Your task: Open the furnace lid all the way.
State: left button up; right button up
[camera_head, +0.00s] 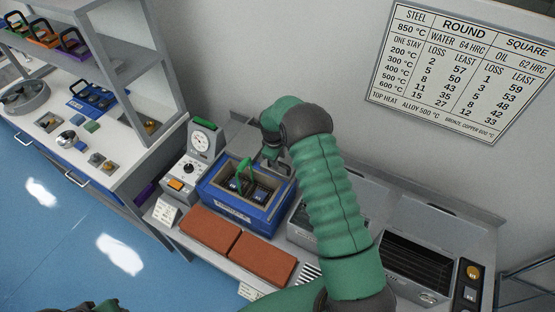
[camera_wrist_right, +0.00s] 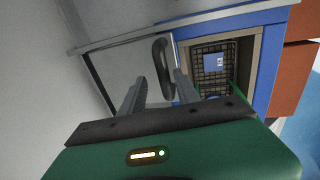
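The blue furnace (camera_head: 228,207) stands on the bench in the head view, its top opening uncovered, with a dark wire basket (camera_head: 257,190) inside. The blue body (camera_wrist_right: 263,60) also shows in the wrist view. There, the grey lid (camera_wrist_right: 128,62) stands swung back beside the opening, with a dark curved handle (camera_wrist_right: 161,66). My right gripper (camera_head: 271,155) is at the back of the furnace. In the wrist view its fingers (camera_wrist_right: 160,88) are apart, with the handle between or just beyond them; contact is unclear. My left gripper (camera_head: 95,306) barely shows at the bottom edge.
Two red-brown bricks (camera_head: 236,241) lie in front of the furnace. A dial gauge unit (camera_head: 196,148) stands to its left. A dark slatted unit (camera_head: 415,268) is at the right. The wall is close behind. Shelves and a second bench are at the left.

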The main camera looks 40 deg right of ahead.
notch_tip(320, 180, up, 16)
jog(key=s+a+b, duration=0.1)
jog(key=a+b, duration=0.1)
jog(key=shift+a+r, duration=0.15)
jog(key=shift+a, duration=0.25)
jog(key=s+a+f+m+t+y, duration=0.1)
jog(key=s+a+m, duration=0.1)
jog(key=s+a, duration=0.8)
jog(key=s+a+f+m+y, duration=0.1)
jog(key=s+a+f+m, duration=0.1)
jog(key=s+a, duration=0.8)
jog(key=shift+s+a+t, duration=0.2)
jog(key=shift+a+t, duration=0.2)
jog(key=shift+a, duration=0.1)
jog(key=shift+s+a, duration=0.1)
